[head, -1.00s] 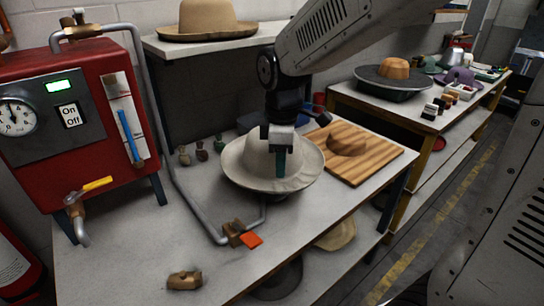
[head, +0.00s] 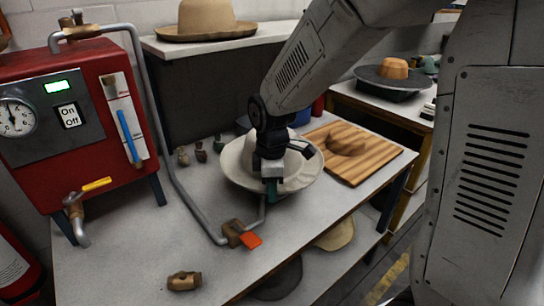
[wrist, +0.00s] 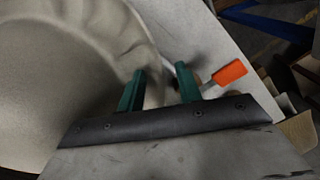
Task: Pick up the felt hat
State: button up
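The cream felt hat (head: 235,165) rests on the near workbench, crown up, with a wide brim. My gripper (head: 272,192) hangs over the hat's front side and hides much of the crown. In the wrist view the hat (wrist: 60,70) fills the left side. The two green fingers of my gripper (wrist: 160,88) stand apart there. The left finger overlaps the wavy brim, and the right finger shows against the bench beyond the rim. The brim edge appears between them, but I cannot tell how deep it sits. Nothing is clamped.
A valve with an orange handle (head: 251,240) stands in front of the hat on a grey pipe. A wooden board (head: 375,157) lies at right. The red machine (head: 70,140) is at left, and a tan hat (head: 205,22) sits on the shelf behind.

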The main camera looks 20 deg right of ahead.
grip_shut()
jog(key=shift+r, duration=0.1)
